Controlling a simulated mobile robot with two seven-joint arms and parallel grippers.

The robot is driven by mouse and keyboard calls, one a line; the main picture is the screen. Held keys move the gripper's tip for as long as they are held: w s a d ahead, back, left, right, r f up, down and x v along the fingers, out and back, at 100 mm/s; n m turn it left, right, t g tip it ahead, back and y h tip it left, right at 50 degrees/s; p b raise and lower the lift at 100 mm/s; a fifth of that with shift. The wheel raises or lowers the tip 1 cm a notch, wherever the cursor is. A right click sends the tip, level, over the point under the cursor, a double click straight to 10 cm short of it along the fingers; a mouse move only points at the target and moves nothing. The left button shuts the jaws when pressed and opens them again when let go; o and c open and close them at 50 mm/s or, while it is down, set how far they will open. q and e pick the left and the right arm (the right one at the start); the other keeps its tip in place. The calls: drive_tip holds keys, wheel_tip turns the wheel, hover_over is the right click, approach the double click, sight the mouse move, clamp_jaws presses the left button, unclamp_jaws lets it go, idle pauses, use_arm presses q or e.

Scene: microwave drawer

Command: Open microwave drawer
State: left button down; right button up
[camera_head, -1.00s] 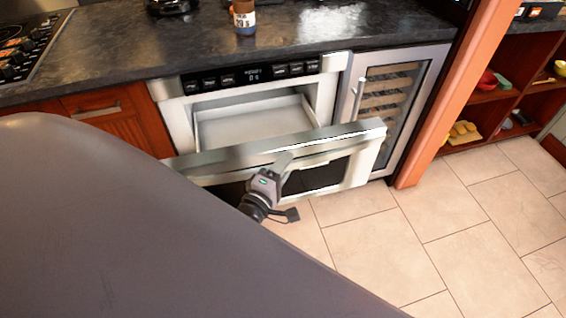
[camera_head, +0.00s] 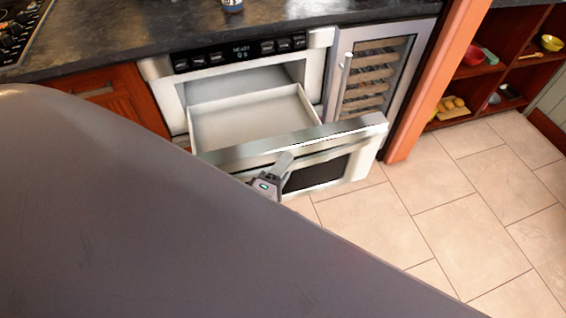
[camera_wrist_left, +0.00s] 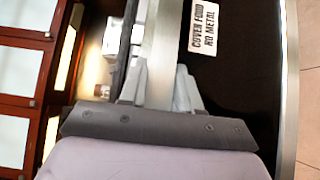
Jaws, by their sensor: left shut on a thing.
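The microwave drawer (camera_head: 253,121) is pulled partly out of its housing under the counter, and its white, empty-looking inside shows from above. Its front panel (camera_head: 362,161) stands forward of the control panel, with a steel top edge and a dark window. My left gripper (camera_head: 281,167) is at the front of the panel, near its middle. In the left wrist view its fingers (camera_wrist_left: 159,88) are shut on the long metal handle bar (camera_wrist_left: 165,42), one on each side. A white label lies beside the bar on the dark front. My right gripper is not in view.
A dark counter (camera_head: 130,45) runs above the drawer. A glass-fronted wine cooler (camera_head: 372,80) stands right of it, then a wooden post (camera_head: 440,75) and open shelves. The tiled floor (camera_head: 440,200) at right is clear. My own grey body hides the lower left.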

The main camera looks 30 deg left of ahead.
use_arm(q)
drive_tip(key=c, duration=0.9)
unclamp_jaws()
drive_tip(key=shift+s+d+b, duration=0.15)
drive_tip(key=shift+s, duration=1.65)
drive_tip(key=shift+s+d+b, duration=0.1)
drive_tip(key=shift+s+b, duration=0.05)
drive_tip(key=shift+s, duration=1.65)
